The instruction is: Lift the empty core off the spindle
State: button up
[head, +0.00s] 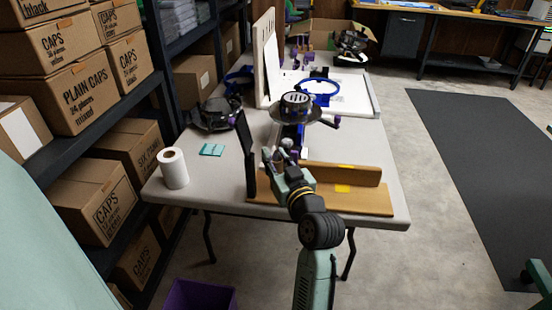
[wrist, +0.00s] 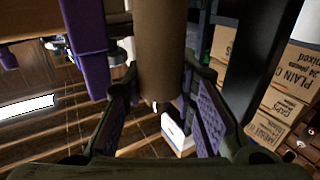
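In the wrist view, the brown cardboard core (wrist: 158,50) stands between the two fingers of my gripper (wrist: 158,92). Its lower end shows between the fingers and its upper part runs out of the picture. Both fingers have purple ribbed pads and sit very close to the core's sides. I cannot tell whether they press on it. In the head view, my gripper (head: 283,163) is above the near part of the table, beside a black upright panel. I cannot make out the spindle or the core there.
The grey table (head: 215,175) holds a white roll (head: 173,168), teal pieces (head: 212,150), tan boards (head: 345,201) and a black device (head: 216,114). A white upright panel (head: 267,60) stands farther back. Shelves with boxes (head: 76,97) line the left. Floor on the right is open.

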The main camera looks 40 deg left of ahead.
grip_shut()
notch_tip(320, 180, up, 14)
jog(key=p, duration=1.1)
dwell(0.5)
jog(key=shift+r+p, duration=0.65)
jog(key=shift+r, duration=1.3)
